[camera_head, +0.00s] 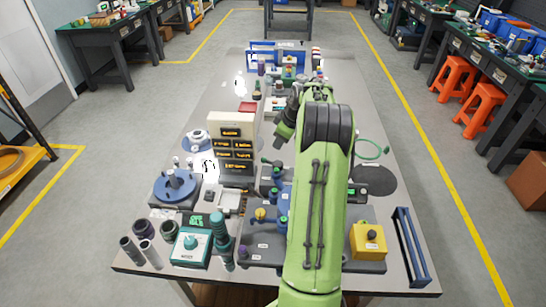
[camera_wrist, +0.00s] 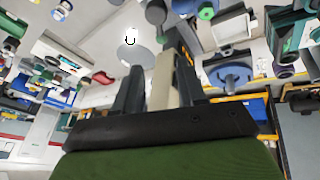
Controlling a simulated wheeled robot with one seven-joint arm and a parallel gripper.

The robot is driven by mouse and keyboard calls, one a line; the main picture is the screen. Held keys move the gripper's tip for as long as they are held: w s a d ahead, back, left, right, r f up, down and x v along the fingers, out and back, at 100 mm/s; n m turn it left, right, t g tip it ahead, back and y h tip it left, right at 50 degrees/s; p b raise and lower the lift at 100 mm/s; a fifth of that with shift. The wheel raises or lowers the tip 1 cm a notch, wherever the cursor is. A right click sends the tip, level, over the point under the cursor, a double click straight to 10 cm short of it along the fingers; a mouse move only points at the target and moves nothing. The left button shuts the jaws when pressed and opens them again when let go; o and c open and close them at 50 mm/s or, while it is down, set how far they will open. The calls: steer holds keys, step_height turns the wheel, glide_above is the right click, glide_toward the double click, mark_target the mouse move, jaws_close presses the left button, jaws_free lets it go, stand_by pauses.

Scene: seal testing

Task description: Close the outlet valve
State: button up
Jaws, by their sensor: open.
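Blue valve-like knobs (camera_head: 283,197) and a yellow knob (camera_head: 260,213) sit on a dark plate (camera_head: 262,252) near the middle front of the bench. I cannot tell which is the outlet valve, or whether it is open or closed. My gripper is behind the plate in the head view, partly hidden by my arm. In the wrist view my gripper (camera_wrist: 152,42) is open, with its two dark fingers apart. A beige box shows between the fingers, and no contact is visible.
The beige display box (camera_head: 232,142) stands upright left of my arm. A blue round fixture (camera_head: 175,187), several dark cylinders and a teal device (camera_head: 191,246) fill the front left. A yellow box (camera_head: 368,240) and blue rack (camera_head: 411,247) stand at the right. Bare bench shows along the right side.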

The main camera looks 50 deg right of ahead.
mark_target(271, 163)
steer(key=b+x, duration=0.1)
steer(key=x, duration=1.4)
steer(key=shift+f, duration=0.35)
steer(key=shift+s, duration=0.1)
steer(key=shift+c, duration=0.4)
jaws_close()
